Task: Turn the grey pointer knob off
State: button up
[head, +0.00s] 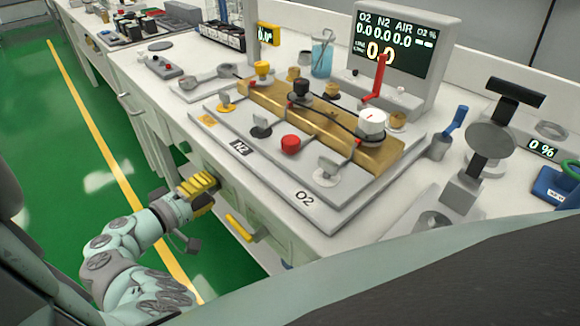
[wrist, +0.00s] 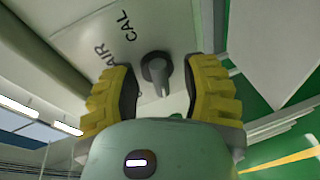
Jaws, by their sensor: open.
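The grey pointer knob (wrist: 157,68) shows in the wrist view on a pale panel (wrist: 95,35) lettered "AIR" and "CAL". Its narrow pointer bar runs toward the bottom of the picture. My gripper (wrist: 163,82) is open, with one yellow-backed, dark-padded finger on each side of the knob. Gaps show between the knob and both pads; I cannot tell how deep the fingers reach. In the head view my gripper (head: 198,185) is low at the front of the bench, below its top edge. The knob cannot be made out there.
The white bench (head: 190,105) carries a brass manifold (head: 235,92) with several valves and a display (head: 395,45). Green floor (head: 40,130) lies open to the left.

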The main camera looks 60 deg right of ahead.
jog(key=a+r, duration=0.1)
jog(key=a, duration=1)
jog(key=shift+w+r, duration=0.2)
jog(key=shift+r, duration=0.15)
